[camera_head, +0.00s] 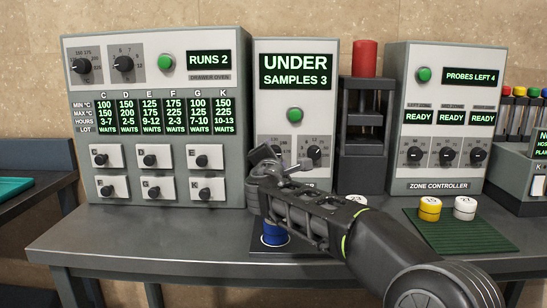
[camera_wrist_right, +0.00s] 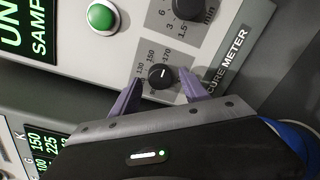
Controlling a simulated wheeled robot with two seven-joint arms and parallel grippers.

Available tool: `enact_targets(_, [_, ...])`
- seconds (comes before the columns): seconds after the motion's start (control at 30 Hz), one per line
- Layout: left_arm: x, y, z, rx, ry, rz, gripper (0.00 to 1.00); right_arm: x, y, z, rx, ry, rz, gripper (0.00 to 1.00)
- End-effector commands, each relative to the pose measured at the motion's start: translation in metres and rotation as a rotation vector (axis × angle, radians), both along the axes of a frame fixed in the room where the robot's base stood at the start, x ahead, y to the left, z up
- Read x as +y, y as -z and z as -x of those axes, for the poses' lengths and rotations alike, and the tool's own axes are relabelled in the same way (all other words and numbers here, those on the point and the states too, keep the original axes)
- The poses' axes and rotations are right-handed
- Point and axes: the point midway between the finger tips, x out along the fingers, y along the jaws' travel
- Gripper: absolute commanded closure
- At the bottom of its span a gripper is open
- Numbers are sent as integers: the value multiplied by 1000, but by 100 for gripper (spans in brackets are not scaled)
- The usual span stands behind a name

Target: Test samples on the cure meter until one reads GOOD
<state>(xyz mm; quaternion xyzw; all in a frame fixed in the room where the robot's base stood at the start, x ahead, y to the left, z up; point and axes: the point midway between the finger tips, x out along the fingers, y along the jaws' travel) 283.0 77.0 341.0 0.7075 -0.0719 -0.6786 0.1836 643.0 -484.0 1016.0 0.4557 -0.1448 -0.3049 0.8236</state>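The cure meter (camera_head: 267,85) stands at the back middle; its display (camera_head: 295,70) reads UNDER, SAMPLES 3. My right gripper reaches its lower front, its fingers mostly hidden by the arm in the head view. In the right wrist view the purple fingers of this gripper (camera_wrist_right: 160,90) are apart, one on each side of the black temperature dial (camera_wrist_right: 161,77). I cannot tell whether they touch it. A green button (camera_wrist_right: 101,17) is above. A blue sample (camera_head: 274,235) sits in front of the meter, partly behind my arm. A yellow sample (camera_head: 430,208) and a white sample (camera_head: 465,207) rest on a green mat (camera_head: 450,238).
The drawer oven (camera_head: 140,80), displaying RUNS 2, stands left. A dark press (camera_head: 361,150) with a red cylinder (camera_head: 365,58) on top stands right of the meter. The zone controller (camera_head: 440,165) shows PROBES LEFT 4. The table's front left (camera_head: 130,235) is clear.

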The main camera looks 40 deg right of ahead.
Motion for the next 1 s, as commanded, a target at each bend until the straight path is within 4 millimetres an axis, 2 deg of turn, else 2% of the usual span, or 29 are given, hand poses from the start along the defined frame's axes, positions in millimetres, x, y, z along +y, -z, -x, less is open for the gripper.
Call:
enact_targets(0.37, [0,1,0,0,0,0,64,5,-1,5,-1,-1,1,46])
enact_targets(0.8, [1,4,-1,-2,-3,-1,64,45,-3,55,0,-2,1,46])
enact_targets(1.0, [1,4,-1,-2,-3,-2,64,50,-3,61,1,0,1,46])
